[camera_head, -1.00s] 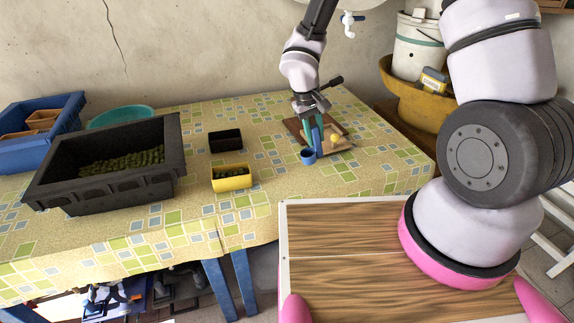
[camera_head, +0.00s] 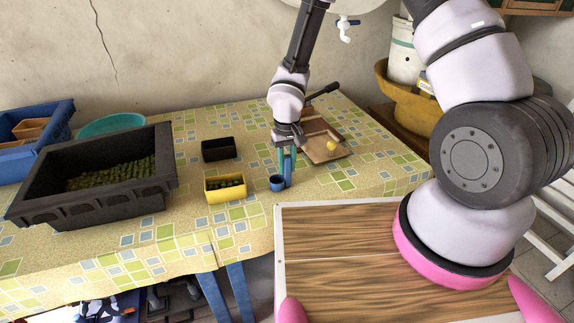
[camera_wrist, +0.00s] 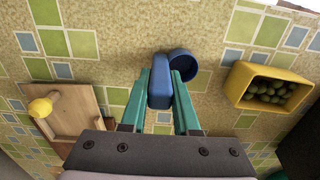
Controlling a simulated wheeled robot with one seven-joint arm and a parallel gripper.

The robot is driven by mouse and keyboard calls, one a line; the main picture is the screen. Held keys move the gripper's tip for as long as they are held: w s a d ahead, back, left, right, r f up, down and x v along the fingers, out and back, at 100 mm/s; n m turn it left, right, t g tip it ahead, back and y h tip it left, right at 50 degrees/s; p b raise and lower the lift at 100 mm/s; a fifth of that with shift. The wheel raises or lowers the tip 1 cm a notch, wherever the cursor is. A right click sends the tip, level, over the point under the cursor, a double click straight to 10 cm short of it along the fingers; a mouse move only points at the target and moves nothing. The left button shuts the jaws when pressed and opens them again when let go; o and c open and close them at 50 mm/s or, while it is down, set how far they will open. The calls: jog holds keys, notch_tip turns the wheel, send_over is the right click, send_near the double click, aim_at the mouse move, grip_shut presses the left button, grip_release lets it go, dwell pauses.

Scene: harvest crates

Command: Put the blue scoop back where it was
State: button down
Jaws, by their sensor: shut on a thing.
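The blue scoop (camera_head: 277,184) is a small round cup with an upright blue handle. My gripper (camera_head: 287,158) points down with its teal fingers shut on the handle. In the wrist view the handle (camera_wrist: 160,88) lies between the two fingertips (camera_wrist: 162,90), and the round cup (camera_wrist: 182,64) sticks out beyond them. The scoop is just right of the yellow box (camera_head: 226,188), apart from it, over the front part of the table. I cannot tell whether its bottom touches the cloth.
A wooden board (camera_head: 325,149) with a yellow knob lies behind and right of the scoop. A small black box (camera_head: 218,150) stands behind the yellow box, which holds green fruit. A large black crate (camera_head: 95,203) of green fruit is at left. Patterned cloth (camera_head: 350,180) is clear at right.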

jog(key=c, duration=0.7)
grip_release()
jog(key=shift+f, duration=0.15)
jog(key=shift+o, duration=0.2)
notch_tip(320, 180, up, 12)
jog(key=shift+r, duration=0.15)
jog(key=d+r+m+t, duration=0.2)
jog(key=d+r, duration=0.5)
jog(key=r, duration=0.3)
jog(key=d+r+m+t, duration=0.1)
jog(key=d+r+m, duration=0.1)
jog(key=d+r, duration=0.65)
jog(key=s+d+r+m+t+y, duration=0.2)
jog(key=s+d+r+m+t, duration=0.1)
jog(key=s+r, duration=1)
jog(key=shift+d+r+t, duration=0.6)
jog(key=shift+d+r, duration=0.2)
jog(key=shift+d, duration=0.3)
